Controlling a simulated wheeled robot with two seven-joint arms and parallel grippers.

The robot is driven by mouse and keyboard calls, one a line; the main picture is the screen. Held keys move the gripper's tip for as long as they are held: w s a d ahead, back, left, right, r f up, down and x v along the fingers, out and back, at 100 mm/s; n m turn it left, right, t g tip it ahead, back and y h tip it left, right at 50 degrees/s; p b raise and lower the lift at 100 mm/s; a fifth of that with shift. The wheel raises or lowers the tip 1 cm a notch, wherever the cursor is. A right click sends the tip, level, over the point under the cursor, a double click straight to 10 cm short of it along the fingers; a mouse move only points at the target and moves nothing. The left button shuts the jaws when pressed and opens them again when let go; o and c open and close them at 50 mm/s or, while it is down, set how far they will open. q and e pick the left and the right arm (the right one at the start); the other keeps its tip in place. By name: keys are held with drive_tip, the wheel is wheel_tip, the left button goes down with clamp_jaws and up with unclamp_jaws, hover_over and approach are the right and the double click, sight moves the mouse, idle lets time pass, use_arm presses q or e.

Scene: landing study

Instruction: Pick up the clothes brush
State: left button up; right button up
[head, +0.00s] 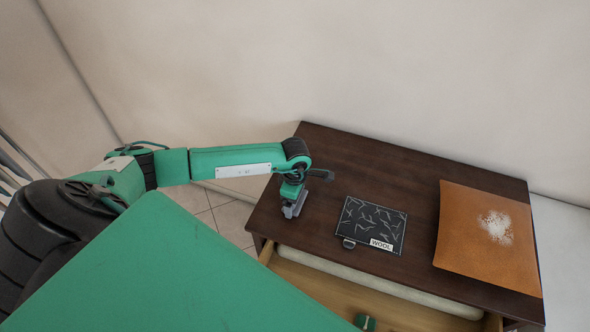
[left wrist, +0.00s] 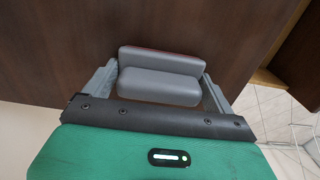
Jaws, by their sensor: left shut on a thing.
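My left gripper (head: 293,208) is low over the left end of the dark wooden chest top (head: 350,150). Its grey finger pads also show in the left wrist view (left wrist: 161,75), close together. It is shut on the clothes brush, which the pads hide almost wholly. Only a thin reddish-brown edge shows along the far pad. I cannot tell whether the brush touches the chest top. My right gripper is not in view.
A black panel (head: 372,222) with pale fibres and a "WOOL" label lies right of the gripper. An orange-brown sheet (head: 470,250) with white powder lies farther right. Below is an open drawer (head: 390,312) holding a small green object (head: 365,322). A wall stands behind.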

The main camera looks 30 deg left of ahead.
use_arm(q)
drive_tip(key=shift+r, duration=0.1)
drive_tip(key=shift+r, duration=0.2)
wheel_tip(320, 180, up, 20)
drive_tip(key=b, duration=0.5)
drive_tip(key=shift+f, duration=0.25)
